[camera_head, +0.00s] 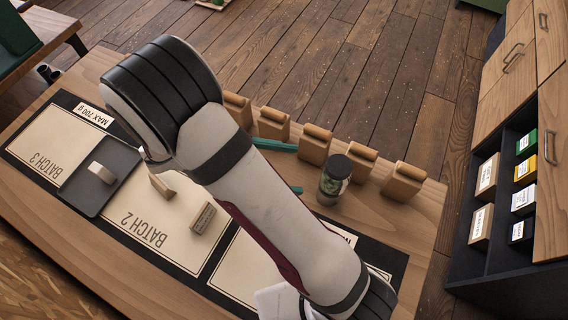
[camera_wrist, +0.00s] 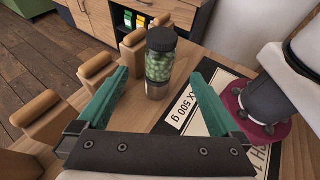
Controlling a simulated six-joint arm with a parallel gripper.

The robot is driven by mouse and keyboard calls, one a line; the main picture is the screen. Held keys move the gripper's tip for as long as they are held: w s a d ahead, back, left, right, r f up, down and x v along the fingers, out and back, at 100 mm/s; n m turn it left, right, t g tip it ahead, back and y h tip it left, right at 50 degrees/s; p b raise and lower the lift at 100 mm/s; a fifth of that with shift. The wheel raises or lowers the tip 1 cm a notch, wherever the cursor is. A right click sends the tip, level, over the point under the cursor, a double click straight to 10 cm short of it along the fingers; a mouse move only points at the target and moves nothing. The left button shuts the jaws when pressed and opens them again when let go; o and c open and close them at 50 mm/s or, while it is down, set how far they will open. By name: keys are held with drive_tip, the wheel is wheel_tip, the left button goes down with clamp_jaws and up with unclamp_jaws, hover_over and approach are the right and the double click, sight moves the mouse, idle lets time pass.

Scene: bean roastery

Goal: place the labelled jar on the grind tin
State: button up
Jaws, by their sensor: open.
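A jar (camera_head: 336,172) with a black lid and green beans stands upright near the table's far edge; it also shows in the wrist view (camera_wrist: 160,66). A short metallic section (camera_wrist: 157,90) lies directly beneath the green part; I cannot tell whether it is the grind tin or the jar's own base. No label is readable on the jar. My gripper (camera_head: 300,169), with teal fingers, is open and empty to the left of the jar in the head view. In the wrist view my gripper (camera_wrist: 163,70) has its fingers spread, with the jar ahead between their tips.
Several wooden blocks with rounded tops (camera_head: 314,146) line the far edge close to the jar. Batch cards (camera_head: 150,225), a dark tray (camera_head: 107,190) and a small labelled block (camera_head: 203,217) lie on the table (camera_head: 405,225). A shelf cabinet (camera_head: 505,255) stands at the right.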

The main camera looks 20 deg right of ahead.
drive_tip(key=s+a+r+m+t+y, duration=0.1)
drive_tip(key=s+r+m+y, duration=0.2)
drive_tip(key=s+m+y, duration=0.3)
drive_tip(key=s+a+r+m+t+y, duration=0.1)
drive_tip(key=s+r+m+y, duration=0.3)
drive_tip(key=m+y, duration=0.5)
drive_tip(key=s+a+m, duration=0.1)
drive_tip(key=s+m, duration=0.1)
drive_tip(key=m, duration=0.4)
drive_tip(key=shift+s+a+r+t, duration=0.25)
drive_tip(key=shift+r+t, duration=0.05)
drive_tip(key=shift+t, duration=0.1)
